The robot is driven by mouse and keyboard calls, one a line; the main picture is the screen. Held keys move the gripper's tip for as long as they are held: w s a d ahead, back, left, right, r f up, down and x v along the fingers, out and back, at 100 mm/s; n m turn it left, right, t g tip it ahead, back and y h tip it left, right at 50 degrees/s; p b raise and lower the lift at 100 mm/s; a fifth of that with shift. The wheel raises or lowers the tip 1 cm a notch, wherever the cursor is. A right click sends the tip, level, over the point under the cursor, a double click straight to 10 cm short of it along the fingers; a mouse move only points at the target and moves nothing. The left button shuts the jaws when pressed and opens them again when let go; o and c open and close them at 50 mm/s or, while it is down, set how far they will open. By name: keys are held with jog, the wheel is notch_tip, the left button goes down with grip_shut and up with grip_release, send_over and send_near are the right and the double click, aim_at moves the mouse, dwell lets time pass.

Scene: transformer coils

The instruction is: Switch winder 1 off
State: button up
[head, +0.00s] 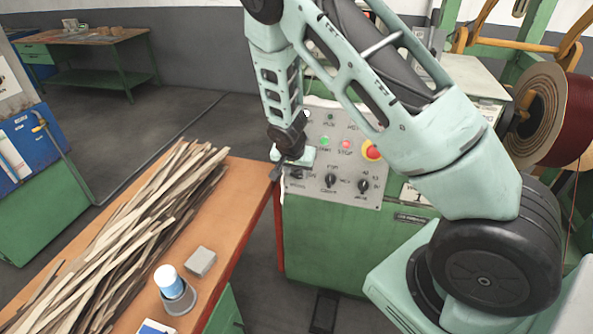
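The winder's grey control panel (345,190) is on the front of a green cabinet (350,240). On it I see a lit green button (324,141), a red button (346,144) labelled STOP and a large red mushroom button on a yellow ring (372,151). Black rotary knobs (330,180) sit lower, one more at right (363,186). My gripper (279,172) is in front of the panel's left edge and hides part of it, including at least one control. It is too small and turned to tell whether its fingers are open or whether it touches anything.
An orange workbench (240,185) stands close at left, with wooden strips (130,240), a grey block (201,262) and a blue-white cylinder (168,279) in a holder. Large reels (540,110) stand at right. My arm covers the panel's upper right. Floor behind the bench is clear.

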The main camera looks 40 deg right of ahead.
jog(key=shift+c, duration=1)
jog(key=shift+w+a+f+n+g+h+b, duration=0.1)
jog(key=shift+w+a+n+g+h+b, duration=0.1)
jog(key=shift+n+g+h, duration=0.2)
jog(key=shift+w+a+n+g+h+b, duration=0.1)
jog(key=shift+n+g+h+b, duration=0.15)
jog(key=shift+n+g, duration=0.25)
jog(key=n+h, duration=0.1)
jog(key=n+g+h+b, duration=0.1)
jog(key=n+g+h, duration=0.1)
jog(key=shift+w+a+f+b, duration=0.25)
jog(key=shift+b, duration=0.15)
jog(key=n+h+b, duration=0.1)
jog(key=n+g+h, duration=0.1)
jog(key=f+n+h+b, duration=0.1)
jog(key=h, duration=0.1)
jog(key=shift+w+a+n+g+b, duration=0.1)
jog(key=shift+a+n+g+b, duration=0.2)
jog(key=shift+n+b, duration=0.1)
jog(key=shift+a+f+n+h+b, duration=0.1)
jog(key=shift+n+h+b, duration=0.75)
jog(key=shift+n+h, duration=0.6)
jog(key=o, duration=1)
